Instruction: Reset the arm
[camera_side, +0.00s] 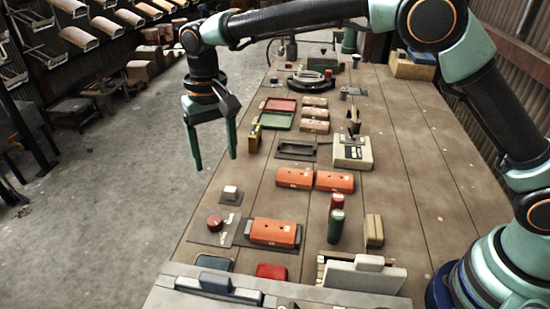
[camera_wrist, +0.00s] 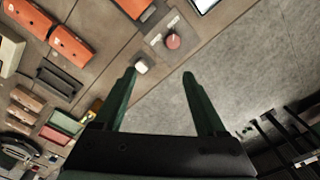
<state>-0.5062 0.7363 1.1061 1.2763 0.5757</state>
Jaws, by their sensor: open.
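My gripper (camera_side: 213,163) hangs at the left edge of the workbench (camera_side: 405,150), its fingers pointing down over the floor side. The two green fingers are apart with nothing between them. In the wrist view my gripper (camera_wrist: 158,77) is also open and empty, with grey floor and the bench edge beyond it. My arm reaches across the bench from the right, above the objects.
Orange boxes (camera_side: 335,181) lie mid-bench, another orange box (camera_side: 273,232) on a dark tray nearer. A red knob (camera_side: 215,222) and white block (camera_side: 230,193) sit by the left edge. Red and green cylinders (camera_side: 336,227) stand upright. Floor (camera_side: 110,210) at left is clear.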

